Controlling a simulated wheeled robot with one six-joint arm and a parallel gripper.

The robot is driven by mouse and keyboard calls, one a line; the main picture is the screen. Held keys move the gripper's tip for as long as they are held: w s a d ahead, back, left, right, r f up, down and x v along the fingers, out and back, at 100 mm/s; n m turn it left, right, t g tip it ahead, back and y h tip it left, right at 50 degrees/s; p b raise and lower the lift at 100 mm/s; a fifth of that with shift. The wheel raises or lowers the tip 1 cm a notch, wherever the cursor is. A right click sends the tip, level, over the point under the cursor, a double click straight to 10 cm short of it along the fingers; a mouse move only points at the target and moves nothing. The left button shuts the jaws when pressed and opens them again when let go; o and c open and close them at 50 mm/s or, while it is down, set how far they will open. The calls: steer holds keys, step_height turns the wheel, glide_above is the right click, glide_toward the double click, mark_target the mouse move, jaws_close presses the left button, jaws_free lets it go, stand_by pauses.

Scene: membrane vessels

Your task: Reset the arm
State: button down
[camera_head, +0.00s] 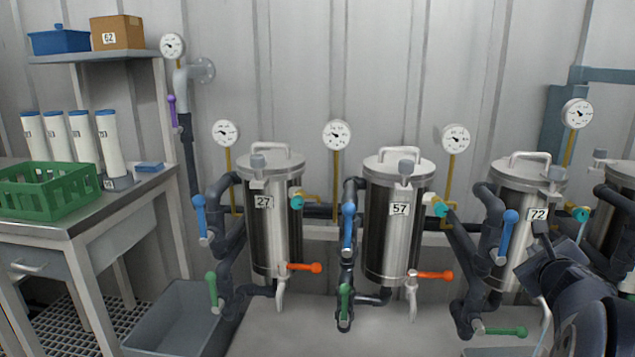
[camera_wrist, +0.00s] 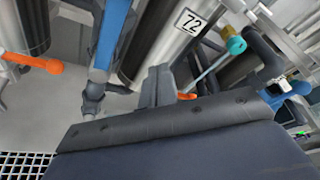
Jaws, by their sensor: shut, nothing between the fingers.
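My gripper (camera_head: 546,240) is at the right in the head view, dark, in front of the steel vessel labelled 72 (camera_head: 520,180). Part of my arm hides the lower right of that vessel. In the wrist view my gripper's fingers (camera_wrist: 157,86) are together with nothing between them. The vessel's 72 label (camera_wrist: 190,22) and a teal valve knob (camera_wrist: 236,45) show beyond them. A blue handle (camera_wrist: 112,35) stands to the left of the fingers. An orange handle (camera_wrist: 186,96) shows partly behind the fingers.
Vessels 57 (camera_head: 398,235) and 27 (camera_head: 274,230) stand to the left, with dark pipes, blue, green and orange handles and gauges. A bench (camera_head: 135,186) holds a green crate (camera_head: 45,200). A grey bin (camera_head: 180,320) stands on the floor. Open space lies before the vessels.

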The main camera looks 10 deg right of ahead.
steer(key=f+m+y+p, duration=0.1)
steer(key=m+p, duration=0.1)
steer(key=p, duration=0.2)
steer(key=d+f+m+y+p, duration=0.1)
steer(key=f+m+p, duration=0.1)
steer(key=p, duration=0.3)
steer(key=shift+s+f, duration=0.1)
steer(key=shift+s, duration=0.05)
stand_by(0.5)
